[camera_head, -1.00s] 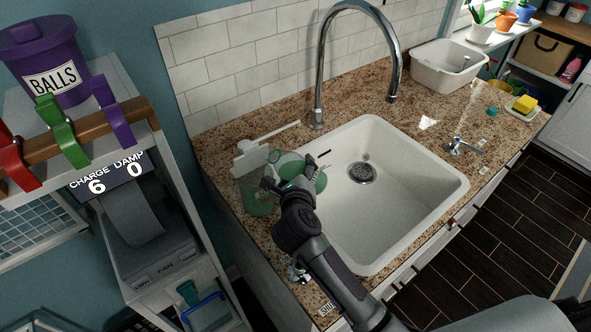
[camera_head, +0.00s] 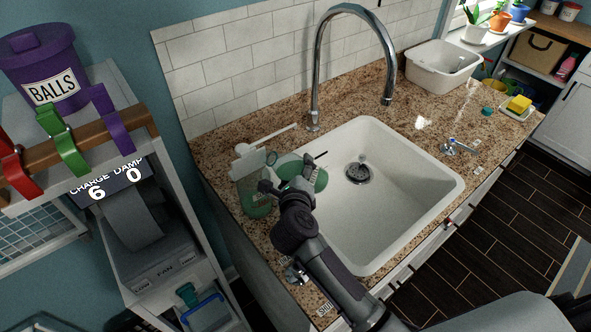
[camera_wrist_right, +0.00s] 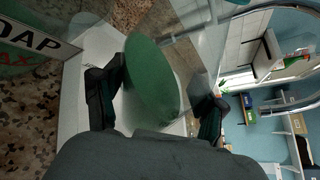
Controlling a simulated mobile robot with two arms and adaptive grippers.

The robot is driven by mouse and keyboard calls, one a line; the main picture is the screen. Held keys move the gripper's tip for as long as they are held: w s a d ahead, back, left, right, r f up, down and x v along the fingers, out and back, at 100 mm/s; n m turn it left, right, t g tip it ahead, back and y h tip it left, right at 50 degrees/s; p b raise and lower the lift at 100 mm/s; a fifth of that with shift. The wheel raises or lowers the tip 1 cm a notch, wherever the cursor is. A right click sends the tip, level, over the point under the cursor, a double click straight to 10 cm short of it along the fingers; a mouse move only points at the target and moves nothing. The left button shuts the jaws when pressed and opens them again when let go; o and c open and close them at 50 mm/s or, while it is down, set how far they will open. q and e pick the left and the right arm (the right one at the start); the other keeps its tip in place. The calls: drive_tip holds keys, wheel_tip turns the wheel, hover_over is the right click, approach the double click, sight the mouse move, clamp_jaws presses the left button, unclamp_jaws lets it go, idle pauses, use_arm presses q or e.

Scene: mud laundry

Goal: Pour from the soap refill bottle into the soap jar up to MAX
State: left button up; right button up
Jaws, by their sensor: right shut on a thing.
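The soap refill bottle (camera_head: 316,178) is clear with green liquid. My right gripper (camera_head: 283,187) is shut on it and holds it tilted over the sink's left edge, its neck toward the jar. The soap jar (camera_head: 257,204) stands on the counter left of the sink, see-through, with green in its lower part. In the wrist view the bottle (camera_wrist_right: 152,78) sits between my fingers (camera_wrist_right: 160,105), its liquid a green oval. The jar's label (camera_wrist_right: 35,45) shows "OAP" and red letters at upper left. The jar's level against MAX is not readable. My left gripper is out of view.
A white tub (camera_head: 443,68) stands at the back right. A shelf unit (camera_head: 170,235) stands left of the counter.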

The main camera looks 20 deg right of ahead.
drive_tip(key=shift+r, duration=0.25)
idle(0.4)
drive_tip(key=shift+d+r+n+p, duration=0.25)
drive_tip(key=shift+n+p, duration=0.15)
drive_tip(key=shift+p, duration=0.15)
drive_tip(key=shift+h, duration=0.3)
drive_tip(key=shift+d+r+n+p, duration=0.35)
drive_tip(key=shift+r+n+p, duration=0.35)
drive_tip(key=shift+p, duration=0.5)
idle(1.0)
idle(0.5)
drive_tip(key=shift+d+r+t+h+p, duration=0.1)
drive_tip(key=shift+r+t+h+p, duration=0.1)
drive_tip(key=shift+t+h+p, duration=0.15)
drive_tip(key=shift+d+r+n+t+h+p, duration=0.25)
drive_tip(key=shift+r+n+p, duration=0.8)
drive_tip(key=shift+p, duration=0.35)
idle(2.1)
